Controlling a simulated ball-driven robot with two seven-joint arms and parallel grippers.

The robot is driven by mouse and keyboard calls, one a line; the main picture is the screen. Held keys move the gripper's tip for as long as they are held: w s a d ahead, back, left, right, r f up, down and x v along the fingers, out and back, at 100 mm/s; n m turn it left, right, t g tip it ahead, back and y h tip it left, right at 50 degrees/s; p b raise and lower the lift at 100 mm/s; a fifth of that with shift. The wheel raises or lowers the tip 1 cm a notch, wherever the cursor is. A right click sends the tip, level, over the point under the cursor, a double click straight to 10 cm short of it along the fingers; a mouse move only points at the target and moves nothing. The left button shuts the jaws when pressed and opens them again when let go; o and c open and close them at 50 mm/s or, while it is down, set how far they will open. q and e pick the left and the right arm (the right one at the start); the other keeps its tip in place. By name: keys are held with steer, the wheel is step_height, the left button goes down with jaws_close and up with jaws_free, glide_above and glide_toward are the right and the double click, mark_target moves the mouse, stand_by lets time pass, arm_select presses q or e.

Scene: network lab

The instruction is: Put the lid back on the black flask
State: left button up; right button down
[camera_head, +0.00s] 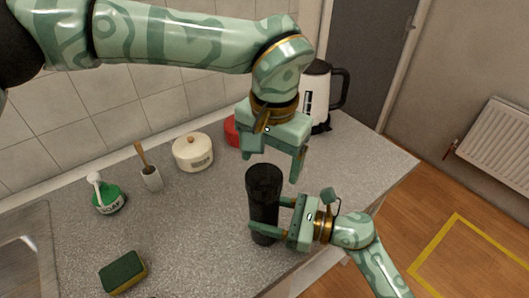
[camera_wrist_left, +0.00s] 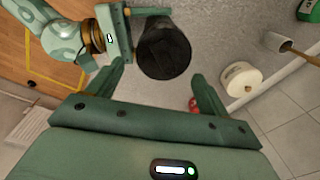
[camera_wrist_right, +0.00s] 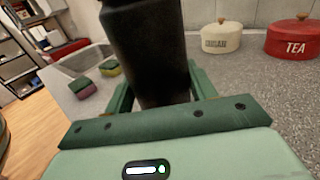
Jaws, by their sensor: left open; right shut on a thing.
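The black flask (camera_head: 263,198) stands upright on the grey counter near its front right edge. My right gripper (camera_head: 268,217) is shut around its body from the right; the right wrist view shows the flask (camera_wrist_right: 150,50) between the fingers. My left gripper (camera_head: 273,158) is open and empty above the flask, pointing down. In the left wrist view the flask's round dark top (camera_wrist_left: 163,52) lies just beyond the open fingertips (camera_wrist_left: 158,72). I cannot tell whether the dark top is a lid or the open mouth. No separate lid shows on the counter.
A cream canister (camera_head: 193,155), a red tea canister (camera_wrist_right: 296,40) and a kettle (camera_head: 318,95) stand along the wall. The counter left of the flask is clear.

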arm_select(q)
steer(key=n, duration=0.2)
steer(key=shift+s+d+r+n, duration=0.1)
steer(key=shift+r+n, duration=0.15)
steer(key=shift+n, duration=0.15)
steer(key=n, duration=0.6)
steer(key=shift+r, duration=0.25)
steer(key=n, duration=0.6)
steer(key=shift+s+r+n, duration=0.15)
steer(key=shift+r+n, duration=0.1)
steer(key=shift+n, duration=0.15)
steer(key=n, duration=0.6)
steer(key=shift+r+n, duration=0.3)
steer(key=n, duration=0.6)
steer(key=shift+s+a+r+n, duration=0.15)
steer(key=shift+a+r+n, duration=0.05)
steer(key=shift+r+n, duration=0.1)
steer(key=n, duration=0.6)
steer(key=shift+a+r, duration=0.1)
steer(key=shift+r, duration=0.15)
steer(key=n, duration=0.7)
steer(key=shift+s+a+r, duration=0.1)
steer(key=shift+r, duration=0.15)
steer(key=n, duration=0.6)
steer(key=shift+a+r, duration=0.1)
steer(key=shift+r, duration=0.2)
steer(key=n, duration=0.6)
steer(key=shift+a+r, duration=0.15)
steer(key=shift+r, duration=0.1)
